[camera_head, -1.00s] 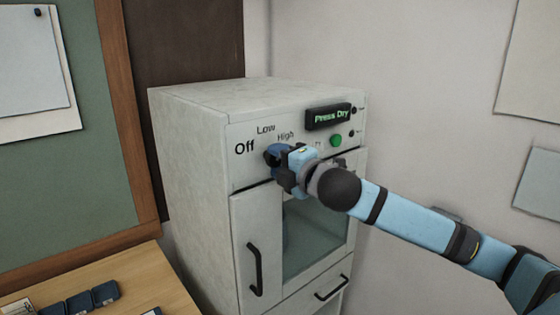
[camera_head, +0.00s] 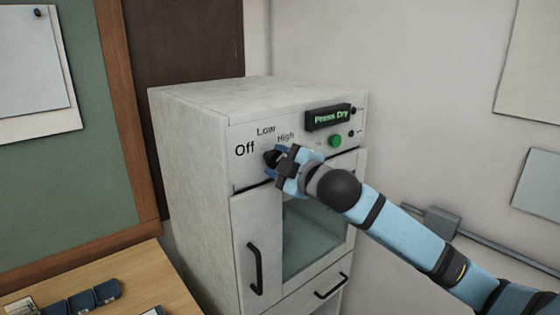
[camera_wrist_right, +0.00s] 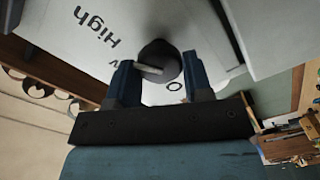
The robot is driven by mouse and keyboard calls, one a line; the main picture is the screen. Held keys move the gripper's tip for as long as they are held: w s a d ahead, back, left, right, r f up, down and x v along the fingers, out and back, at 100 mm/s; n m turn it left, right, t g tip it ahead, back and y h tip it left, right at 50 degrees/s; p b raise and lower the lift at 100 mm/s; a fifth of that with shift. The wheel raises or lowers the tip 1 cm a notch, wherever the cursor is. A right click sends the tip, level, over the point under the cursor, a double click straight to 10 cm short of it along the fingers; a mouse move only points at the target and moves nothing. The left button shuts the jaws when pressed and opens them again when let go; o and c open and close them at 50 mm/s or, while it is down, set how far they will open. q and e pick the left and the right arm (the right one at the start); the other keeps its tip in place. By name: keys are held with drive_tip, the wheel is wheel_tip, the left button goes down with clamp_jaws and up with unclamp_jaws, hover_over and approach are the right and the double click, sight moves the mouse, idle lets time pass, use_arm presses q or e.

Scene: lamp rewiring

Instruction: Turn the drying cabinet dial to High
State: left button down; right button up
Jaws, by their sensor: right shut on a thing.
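The white drying cabinet (camera_head: 190,150) stands against the wall. Its dark dial (camera_head: 270,157) sits on the front panel below the printed Off, Low and High labels, mostly hidden by my right gripper (camera_head: 276,164). In the right wrist view the round dial (camera_wrist_right: 160,62) is between the two blue fingers of my right gripper (camera_wrist_right: 159,80), which is shut on it. The dial's pale pointer extends left in that view, roughly toward the partly hidden Low label; its exact setting is hard to tell. My left gripper is not in view.
A display (camera_head: 328,117) reading "Press Dry" and a green button (camera_head: 335,141) are right of the dial. Below are the door handle (camera_head: 255,269) and drawer handle (camera_head: 331,287). A wooden table (camera_head: 150,278) with dark blocks (camera_head: 106,292) is at lower left.

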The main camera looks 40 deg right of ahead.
drive_tip(key=shift+r, duration=0.15)
drive_tip(key=o, duration=0.9)
drive_tip(key=shift+w, duration=0.15)
